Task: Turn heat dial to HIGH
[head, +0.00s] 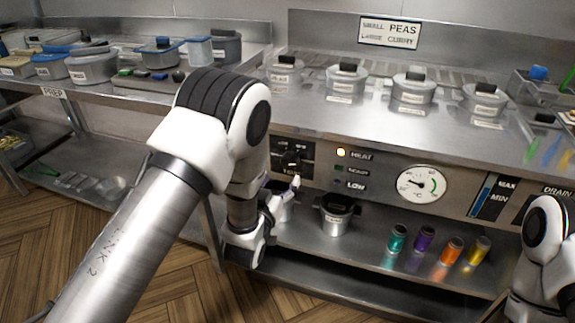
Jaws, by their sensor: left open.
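The heat dial (293,158) is a dark round knob on a black plate in the front panel, with small markings above it too fine to read. My left arm covers the panel just left of it. My left gripper (282,196) is open, below the dial and apart from it in the picture, with one fingertip just under the plate. Beside the dial, the lamp at HEAT (341,152) glows yellow, while the READY and LOW lamps look dark. A round gauge (421,184) sits further right. My right arm shows at the right edge, its gripper out of view.
Lidded containers (346,78) stand on the steel top. A prep table (110,90) with tubs is at left.

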